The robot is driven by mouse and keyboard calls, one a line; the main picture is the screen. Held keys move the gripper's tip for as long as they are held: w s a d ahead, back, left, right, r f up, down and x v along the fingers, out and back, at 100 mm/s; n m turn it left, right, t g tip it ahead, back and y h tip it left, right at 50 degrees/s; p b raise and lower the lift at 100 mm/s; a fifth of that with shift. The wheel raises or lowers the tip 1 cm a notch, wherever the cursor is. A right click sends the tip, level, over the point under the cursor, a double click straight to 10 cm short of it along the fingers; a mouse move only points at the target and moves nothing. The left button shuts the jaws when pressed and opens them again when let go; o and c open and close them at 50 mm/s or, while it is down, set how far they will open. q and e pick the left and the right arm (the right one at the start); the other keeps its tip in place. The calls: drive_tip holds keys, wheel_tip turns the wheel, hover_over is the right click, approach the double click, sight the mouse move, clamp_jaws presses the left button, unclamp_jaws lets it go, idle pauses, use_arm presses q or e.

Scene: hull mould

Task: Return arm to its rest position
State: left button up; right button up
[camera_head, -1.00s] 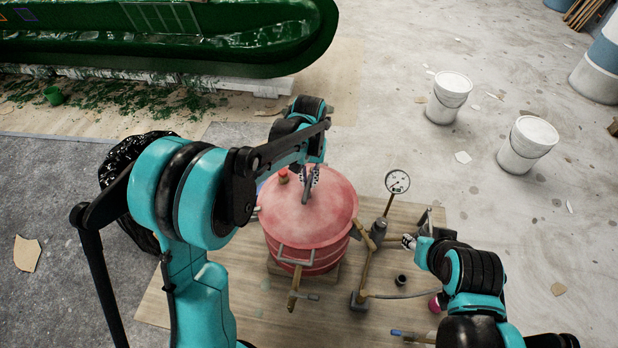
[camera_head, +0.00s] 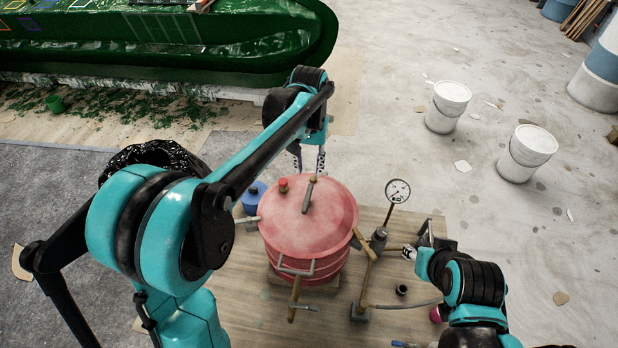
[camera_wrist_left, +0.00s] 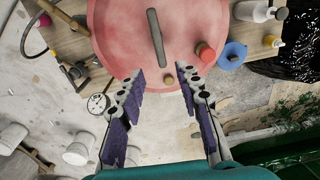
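My left arm reaches in from the left over the red pot (camera_head: 308,222). The left gripper (camera_head: 309,160) is past the far edge of the pot's lid, with its two fingers spread. In the left wrist view the gripper (camera_wrist_left: 160,100) is open and empty, and the lid (camera_wrist_left: 185,35) with its bar handle (camera_wrist_left: 155,36) lies beyond the fingertips. My right gripper (camera_head: 410,250) is low at the right, near a small clamp-like part beside the gauge stand; its fingers are too small to read.
A pressure gauge (camera_head: 397,191) stands on pipework right of the pot. A blue container (camera_head: 253,195) is left of the pot. Two white buckets (camera_head: 448,106) (camera_head: 526,152) stand on the floor at right. The green hull mould (camera_head: 160,45) lies at the back left.

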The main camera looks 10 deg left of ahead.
use_arm(q)
wheel_tip(320, 180, up, 2)
drive_tip(key=shift+r, duration=0.15)
idle(0.5)
drive_tip(key=s+a+f+t+b, duration=0.3)
drive_tip(key=s+f+b, duration=0.1)
drive_tip(key=s, duration=0.6)
drive_tip(key=s+a+f+t+b, duration=0.4)
drive_tip(key=s+f, duration=0.3)
drive_tip(key=s, duration=0.3)
